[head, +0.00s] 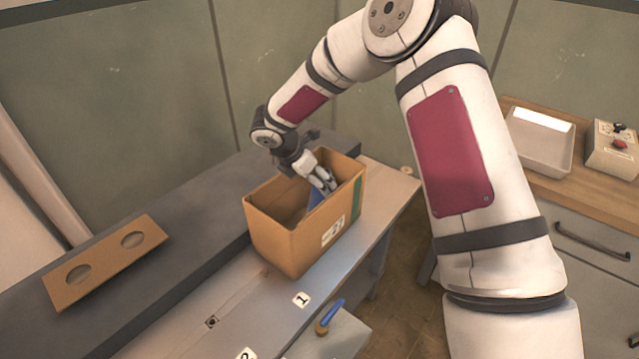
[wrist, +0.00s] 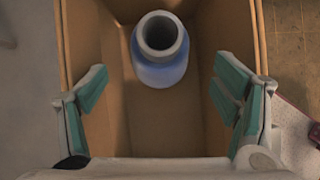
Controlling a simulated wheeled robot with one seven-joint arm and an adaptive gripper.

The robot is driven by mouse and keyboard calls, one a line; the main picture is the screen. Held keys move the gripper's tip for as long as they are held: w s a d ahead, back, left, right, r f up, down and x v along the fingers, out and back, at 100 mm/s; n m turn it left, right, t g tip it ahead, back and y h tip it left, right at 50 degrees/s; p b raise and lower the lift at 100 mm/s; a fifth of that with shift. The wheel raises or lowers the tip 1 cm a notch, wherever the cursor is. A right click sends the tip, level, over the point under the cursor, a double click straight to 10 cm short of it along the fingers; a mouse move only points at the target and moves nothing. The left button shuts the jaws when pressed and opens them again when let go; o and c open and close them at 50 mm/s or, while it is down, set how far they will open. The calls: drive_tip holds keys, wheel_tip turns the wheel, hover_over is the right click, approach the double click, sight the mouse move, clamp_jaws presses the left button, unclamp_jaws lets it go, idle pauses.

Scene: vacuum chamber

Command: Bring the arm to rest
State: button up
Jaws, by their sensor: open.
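My gripper (head: 322,177) reaches down into an open cardboard box (head: 300,243) on the bench. In the wrist view my gripper (wrist: 160,112) is open, with its green-padded fingers spread wide and nothing between the pads. A blue cylindrical thing with a grey open top (wrist: 160,50) stands inside the box, ahead of the fingers and apart from them. In the head view only a bit of its blue side (head: 315,196) shows, beside the fingers. My arm stretches from the right over the bench to the box.
The box walls (wrist: 258,35) surround the gripper closely. A wooden plate with two holes (head: 105,262) lies on the dark ledge at left. A blue-and-yellow tool (head: 329,317) lies in front.

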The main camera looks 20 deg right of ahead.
drive_tip(key=shift+s+a+r, duration=0.1)
drive_tip(key=shift+a+r, duration=0.05)
drive_tip(key=shift+r, duration=0.2)
idle(0.3)
drive_tip(key=s+d+r+m, duration=0.3)
drive_tip(key=s+r+m, duration=0.2)
drive_tip(key=s+r, duration=0.45)
drive_tip(key=s+d+r+m, duration=0.3)
drive_tip(key=s+r+m, duration=0.4)
drive_tip(key=r, duration=0.4)
drive_tip(key=s+a+r+m+y, duration=0.1)
drive_tip(key=s+r+m+y, duration=0.1)
drive_tip(key=s+m, duration=0.4)
drive_tip(key=s+a+r+m+t+y, duration=0.1)
drive_tip(key=s+m, duration=0.5)
drive_tip(key=s, duration=1.1)
drive_tip(key=shift+a+r+y, duration=0.25)
drive_tip(key=shift+r+y, duration=0.25)
drive_tip(key=shift+y, duration=0.6)
